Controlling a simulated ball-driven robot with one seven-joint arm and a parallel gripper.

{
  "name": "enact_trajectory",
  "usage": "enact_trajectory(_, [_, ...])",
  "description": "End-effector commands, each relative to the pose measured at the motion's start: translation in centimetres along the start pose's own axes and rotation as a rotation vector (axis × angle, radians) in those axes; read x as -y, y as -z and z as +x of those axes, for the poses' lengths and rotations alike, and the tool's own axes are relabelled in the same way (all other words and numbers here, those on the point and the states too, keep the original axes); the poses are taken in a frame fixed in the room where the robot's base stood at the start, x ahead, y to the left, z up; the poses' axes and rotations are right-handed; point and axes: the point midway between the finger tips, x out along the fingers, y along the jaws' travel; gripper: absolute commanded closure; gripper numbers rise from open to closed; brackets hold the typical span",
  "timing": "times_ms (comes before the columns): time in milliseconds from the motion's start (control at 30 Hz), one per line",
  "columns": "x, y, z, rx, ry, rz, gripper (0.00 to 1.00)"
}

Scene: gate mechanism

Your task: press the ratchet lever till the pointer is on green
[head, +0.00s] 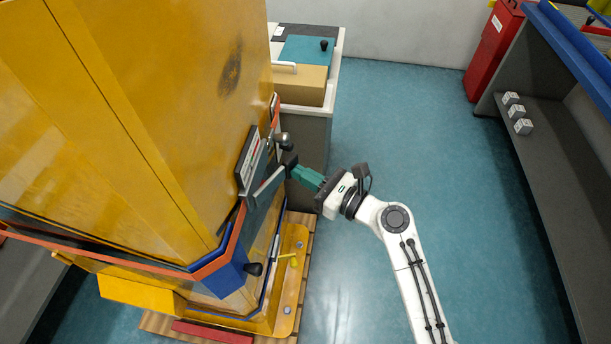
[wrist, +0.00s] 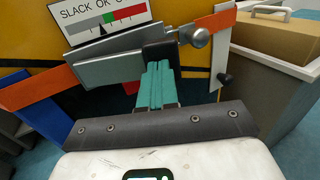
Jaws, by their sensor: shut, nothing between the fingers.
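The ratchet lever is a grey bar with a black end (wrist: 158,54) on the yellow machine's side; its black end also shows in the head view (head: 289,161). My gripper (head: 294,171) has its teal fingers shut and empty. In the wrist view, the fingertips (wrist: 158,66) are right at the black end and seem to touch it. The gauge (wrist: 108,22) above has grey, green and red bands, with "SLACK" and "OK" lettering. Its black pointer (wrist: 102,29) is near the border of grey and green; I cannot tell exactly which side.
A round metal knob (wrist: 200,38) is just right of the lever. A cabinet with a cardboard-coloured box (head: 301,86) stands behind. The teal floor (head: 410,130) to the right is clear.

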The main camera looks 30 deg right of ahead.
Motion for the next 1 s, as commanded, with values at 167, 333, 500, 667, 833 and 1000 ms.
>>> enact_trajectory(167, [0.6, 0.0, 1.2, 0.003, -0.097, -0.002, 1.00])
enact_trajectory(333, [0.9, -0.1, 2.7, 0.003, -0.219, -0.001, 1.00])
enact_trajectory(500, [1.0, -0.2, 4.0, 0.002, -0.332, -0.001, 1.00])
enact_trajectory(667, [0.8, -0.2, 4.9, 0.000, -0.363, 0.000, 1.00])
enact_trajectory(833, [0.7, -0.1, 5.5, 0.001, -0.361, -0.001, 1.00])
enact_trajectory(1000, [0.7, -0.1, 5.9, 0.001, -0.360, -0.002, 1.00])
